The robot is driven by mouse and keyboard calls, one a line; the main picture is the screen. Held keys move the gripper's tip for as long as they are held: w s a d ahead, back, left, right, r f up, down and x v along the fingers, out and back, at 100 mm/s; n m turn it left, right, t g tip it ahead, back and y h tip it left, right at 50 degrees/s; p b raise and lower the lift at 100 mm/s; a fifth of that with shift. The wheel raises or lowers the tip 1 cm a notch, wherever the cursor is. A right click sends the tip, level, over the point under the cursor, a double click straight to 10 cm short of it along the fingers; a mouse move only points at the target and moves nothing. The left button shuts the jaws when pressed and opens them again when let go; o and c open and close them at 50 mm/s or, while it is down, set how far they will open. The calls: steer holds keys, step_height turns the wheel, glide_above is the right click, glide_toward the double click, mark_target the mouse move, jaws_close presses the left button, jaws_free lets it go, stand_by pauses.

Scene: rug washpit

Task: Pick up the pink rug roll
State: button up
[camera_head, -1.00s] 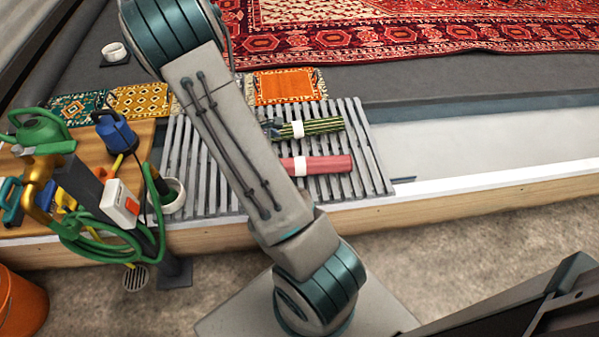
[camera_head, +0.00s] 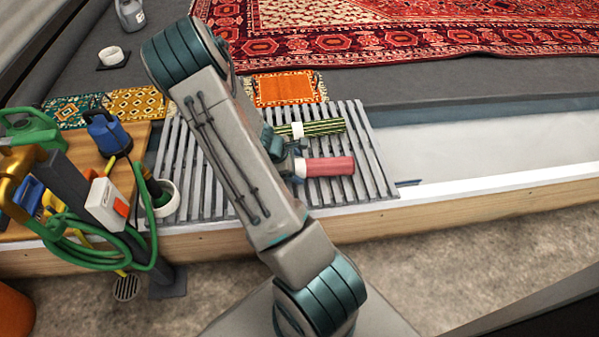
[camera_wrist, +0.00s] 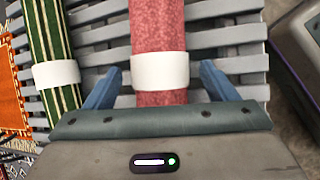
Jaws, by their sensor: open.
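The pink rug roll (camera_head: 328,167) lies on the grey slatted rack, with a white band around it. In the wrist view the pink roll (camera_wrist: 157,35) runs up the middle of the picture, and its white band (camera_wrist: 160,71) lies between the fingers. My gripper (camera_wrist: 160,82) is open, with one blue finger on each side of the roll and a gap on both sides. I cannot tell how far above the slats the fingertips are. In the head view my arm hides the left part of the rack, and the gripper is mostly hidden behind it.
A green striped roll (camera_head: 322,127) with a white band lies beside the pink one, left of my gripper in the wrist view (camera_wrist: 52,50). The slatted rack (camera_head: 376,180) has bare slats to the right. A green hose and blue pump (camera_head: 108,135) stand at the left.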

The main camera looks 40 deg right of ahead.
steer(key=shift+d+f, duration=0.25)
steer(key=shift+f, duration=0.25)
steer(key=shift+r, duration=0.1)
steer(key=c, duration=1.3)
steer(key=shift+c, duration=0.2)
